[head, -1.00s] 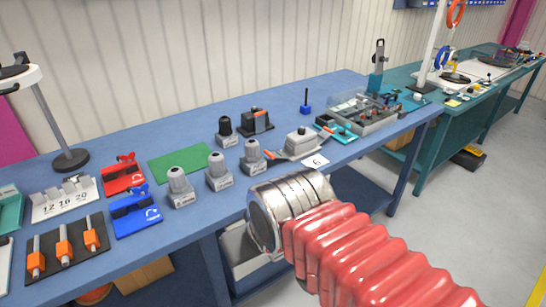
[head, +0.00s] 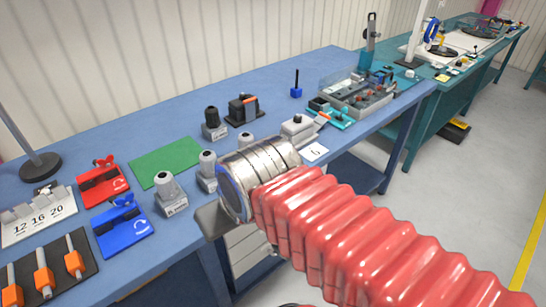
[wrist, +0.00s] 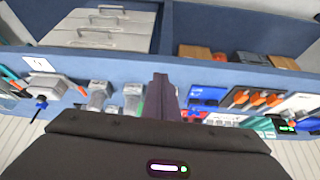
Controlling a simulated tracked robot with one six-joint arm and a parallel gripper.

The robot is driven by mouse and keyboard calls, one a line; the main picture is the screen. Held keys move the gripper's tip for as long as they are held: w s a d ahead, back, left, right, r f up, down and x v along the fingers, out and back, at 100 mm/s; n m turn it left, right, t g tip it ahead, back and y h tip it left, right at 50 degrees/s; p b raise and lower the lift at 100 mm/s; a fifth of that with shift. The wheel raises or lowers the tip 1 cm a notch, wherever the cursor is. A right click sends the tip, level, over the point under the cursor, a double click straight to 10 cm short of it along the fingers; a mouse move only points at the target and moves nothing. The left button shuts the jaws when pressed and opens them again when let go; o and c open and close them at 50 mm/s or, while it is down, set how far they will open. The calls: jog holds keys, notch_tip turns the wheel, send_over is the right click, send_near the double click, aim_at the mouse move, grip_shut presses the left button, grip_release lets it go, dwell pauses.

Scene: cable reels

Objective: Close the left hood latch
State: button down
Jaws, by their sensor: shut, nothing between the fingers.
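A grey connector hood (head: 297,127) sits on the blue bench beside the white card marked 6 (head: 314,152). My arm hides its left end in the head view. In the upside-down wrist view the hood (wrist: 43,86) lies at the left, with an orange lever (wrist: 82,91) at its right end. I cannot tell the latch's exact position. My gripper (wrist: 165,82) shows as dark fingers together at the middle of the wrist view, apart from the hood.
Grey blocks (head: 168,192) stand left of my arm, with a green mat (head: 165,162) behind. Red (head: 103,184) and blue (head: 124,226) holders lie further left. A grey tray of parts (head: 360,96) is right of the hood. Drawers (wrist: 100,30) show beneath the bench.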

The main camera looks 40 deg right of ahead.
jog(key=shift+f, duration=0.1)
jog(key=w+f+m+g+y, duration=0.2)
jog(key=w+f+m+y, duration=0.25)
jog(key=m, duration=0.55)
jog(key=w+d+f+m+t, duration=0.1)
jog(key=w+d+m+t, duration=0.1)
jog(key=d+m, duration=0.3)
jog(key=w+d+f+m+t+y, duration=0.1)
jog(key=w+d+f+m+t, duration=0.1)
jog(key=d+m, duration=0.4)
jog(key=w+d+f+m+t, duration=0.1)
jog(key=w+d+m+t, duration=0.2)
jog(key=w+d+m, duration=0.2)
jog(key=shift+w+d+f+m+t, duration=0.2)
jog(key=shift+w+m, duration=0.1)
jog(key=shift+m, duration=0.4)
jog(key=shift+w+d+f+m+t, duration=0.15)
jog(key=shift+w+m, duration=0.15)
jog(key=shift+m, duration=0.4)
jog(key=d+f+m+t+h, duration=0.2)
jog(key=d+m, duration=0.5)
jog(key=d, duration=0.5)
jog(key=shift+s+f+m+t+h, duration=0.25)
jog(key=shift+s+m+t+h, duration=0.15)
jog(key=shift+h, duration=0.35)
jog(key=shift+w, duration=0.1)
